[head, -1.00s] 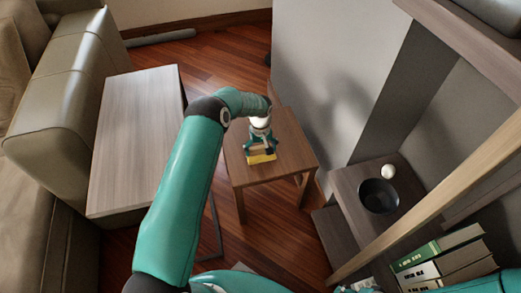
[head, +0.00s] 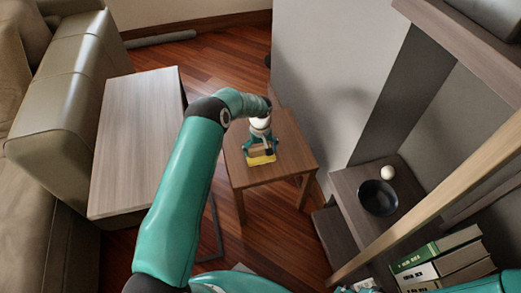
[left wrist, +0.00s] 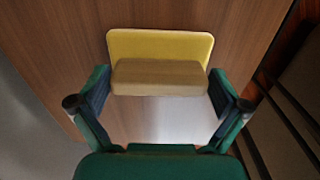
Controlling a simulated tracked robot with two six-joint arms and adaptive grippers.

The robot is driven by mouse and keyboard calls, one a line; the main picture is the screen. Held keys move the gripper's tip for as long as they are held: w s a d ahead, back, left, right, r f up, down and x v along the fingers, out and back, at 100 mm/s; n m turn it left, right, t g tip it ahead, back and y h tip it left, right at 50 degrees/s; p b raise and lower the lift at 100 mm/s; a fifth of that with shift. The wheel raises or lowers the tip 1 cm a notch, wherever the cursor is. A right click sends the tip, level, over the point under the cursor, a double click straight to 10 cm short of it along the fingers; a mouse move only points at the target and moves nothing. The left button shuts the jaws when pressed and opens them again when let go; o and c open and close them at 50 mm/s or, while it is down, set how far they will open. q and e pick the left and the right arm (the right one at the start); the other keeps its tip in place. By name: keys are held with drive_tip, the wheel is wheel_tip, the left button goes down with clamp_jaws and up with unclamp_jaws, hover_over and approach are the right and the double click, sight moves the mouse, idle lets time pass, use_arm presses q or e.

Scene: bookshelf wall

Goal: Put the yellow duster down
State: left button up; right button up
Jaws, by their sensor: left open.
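The yellow duster (head: 262,160) lies on the small wooden side table (head: 240,176) in the head view. In the left wrist view it shows as a yellow pad (left wrist: 160,46) with a tan block-shaped handle (left wrist: 160,77) on it. My left gripper (head: 262,150) is right above the duster, pointing down. In the left wrist view my left gripper (left wrist: 160,92) is open, with one finger on each side of the handle and gaps visible between. My right gripper is not in view.
A longer pale table (head: 135,140) stands left, beside a sofa (head: 75,85). A grey wall panel (head: 325,65) rises behind the side table. At right, a shelf holds a dark bowl (head: 378,197), a white ball (head: 388,173) and several binders (head: 437,262).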

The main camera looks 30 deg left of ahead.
sight(260, 147)
use_arm(q)
wheel_tip(260, 147, up, 16)
drive_tip(key=p, duration=0.2)
drive_tip(key=s+d+f+m+h, duration=0.2)
drive_tip(key=s+d+f, duration=0.35)
drive_tip(key=d, duration=0.25)
drive_tip(key=s+d+f+m+h, duration=0.1)
drive_tip(key=s+d+f+m, duration=0.25)
drive_tip(key=d+f, duration=0.35)
drive_tip(key=s+d+f+m, duration=0.1)
drive_tip(key=s+d, duration=0.3)
drive_tip(key=s, duration=0.5)
drive_tip(key=s+d+f+m+h, duration=0.1)
drive_tip(key=s+d, duration=0.3)
drive_tip(key=s, duration=0.6)
drive_tip(key=shift+s+d+f+t, duration=0.2)
drive_tip(key=shift+s+d+t, duration=0.05)
drive_tip(key=shift+d+t, duration=0.05)
